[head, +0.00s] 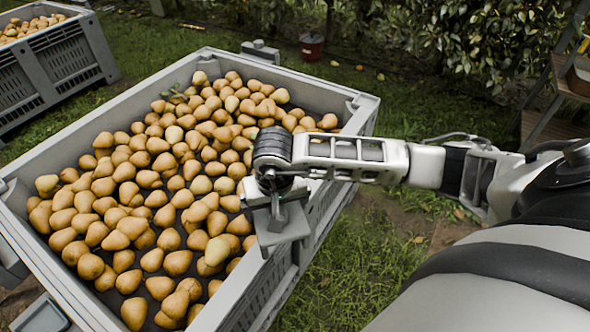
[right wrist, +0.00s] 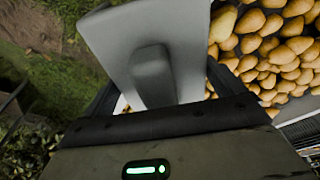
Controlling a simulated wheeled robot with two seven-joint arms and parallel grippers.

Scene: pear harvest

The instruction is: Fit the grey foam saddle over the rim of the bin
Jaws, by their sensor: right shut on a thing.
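The grey foam saddle (head: 290,226) is a pale grey piece with a raised grip block. It is at the right-hand rim of the bin (head: 110,114), a large grey bin full of pears. My right gripper (head: 274,188) comes in from the right above this rim and is shut on the saddle. In the right wrist view the saddle (right wrist: 120,42) fills the space beyond the dark jaws, with its block between them. Its underside is hidden, so I cannot tell whether it straddles the rim or hangs just above it. My left gripper is not in view.
A similar grey piece (head: 260,50) sits on the bin's far rim. Another pear bin (head: 62,60) stands at the upper left. A red bucket (head: 311,46) and a shelf stand (head: 560,95) are farther back. Open grass lies right of the bin.

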